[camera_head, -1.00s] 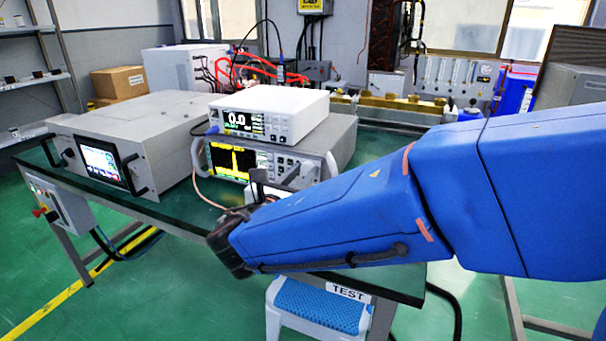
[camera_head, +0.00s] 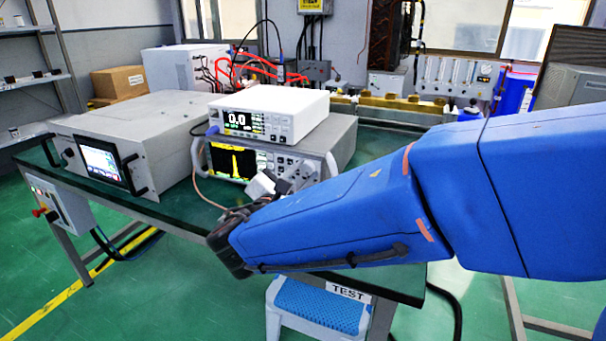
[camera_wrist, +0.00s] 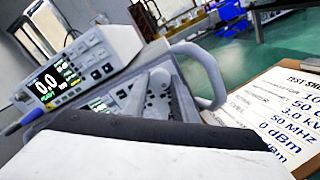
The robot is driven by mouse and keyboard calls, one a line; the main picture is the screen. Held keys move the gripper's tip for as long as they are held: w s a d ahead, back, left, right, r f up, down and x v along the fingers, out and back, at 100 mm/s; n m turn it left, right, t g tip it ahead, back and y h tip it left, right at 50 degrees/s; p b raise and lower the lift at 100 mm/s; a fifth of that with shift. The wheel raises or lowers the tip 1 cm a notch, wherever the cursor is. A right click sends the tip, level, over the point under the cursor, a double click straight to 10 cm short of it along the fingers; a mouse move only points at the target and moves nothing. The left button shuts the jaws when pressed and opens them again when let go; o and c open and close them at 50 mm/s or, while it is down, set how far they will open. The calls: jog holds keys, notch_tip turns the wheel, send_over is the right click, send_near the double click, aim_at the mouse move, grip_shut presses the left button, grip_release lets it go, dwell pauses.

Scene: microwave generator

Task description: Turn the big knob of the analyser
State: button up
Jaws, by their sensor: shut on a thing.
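The analyser (camera_head: 232,164) is the lower grey instrument on the bench, with a yellow trace on its dark screen. It also shows in the wrist view (camera_wrist: 186,75), with a grey handle at its side. My gripper (camera_head: 288,181) is at the right part of its front panel, among the controls. In the wrist view my gripper (camera_wrist: 150,88) reaches up to the panel, and its pale body fills the foreground.
A white meter (camera_head: 275,114) reading 0.0 sits on top of the analyser. A grey unit with a touch screen (camera_head: 100,163) stands to the left. A test sheet on a clipboard (camera_wrist: 270,115) lies at the right in the wrist view. A blue-topped stool (camera_head: 320,308) stands below the bench edge.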

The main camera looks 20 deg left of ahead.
jog(key=shift+m, duration=0.5)
jog(key=o, duration=0.8)
jog(key=s, duration=0.5)
jog(key=s+a, duration=0.1)
jog(key=s, duration=1.1)
jog(key=shift+s+a, duration=0.15)
jog(key=shift+s, duration=0.05)
